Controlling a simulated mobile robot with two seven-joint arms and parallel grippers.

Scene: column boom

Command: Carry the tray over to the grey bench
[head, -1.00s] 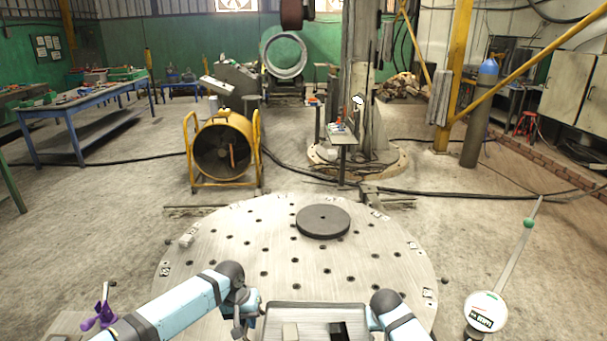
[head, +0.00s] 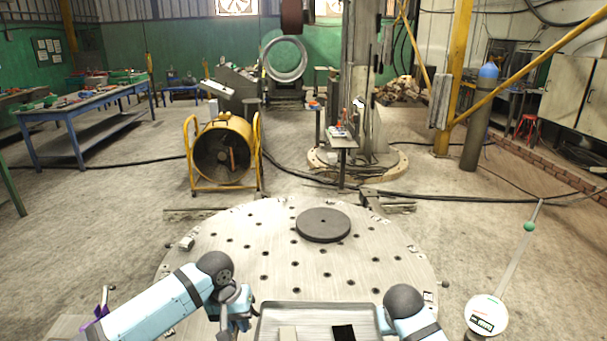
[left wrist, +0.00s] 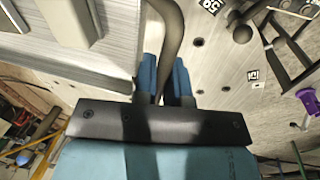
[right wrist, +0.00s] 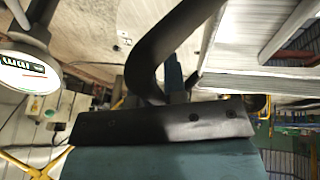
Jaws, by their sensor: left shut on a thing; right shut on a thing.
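The tray (head: 318,314) is at the bottom centre of the head view, in front of the round perforated table, and its near part is cut off. A pale block and a black patch show on it. My left gripper (left wrist: 165,85) is shut on the dark curved handle (left wrist: 172,35) at the tray's left side. My right gripper (right wrist: 174,78) is shut on the other curved handle (right wrist: 143,55) at the right side. The tray's metal surface also shows in the left wrist view (left wrist: 95,65). I cannot pick out the grey bench with certainty.
The round perforated table (head: 270,245) lies ahead, bearing a dark disc (head: 323,224). A white round gauge (head: 486,314) on a rod stands at the right. A yellow drum fan (head: 222,155) stands beyond the table. A blue workbench (head: 90,105) is at the left. Open floor lies between.

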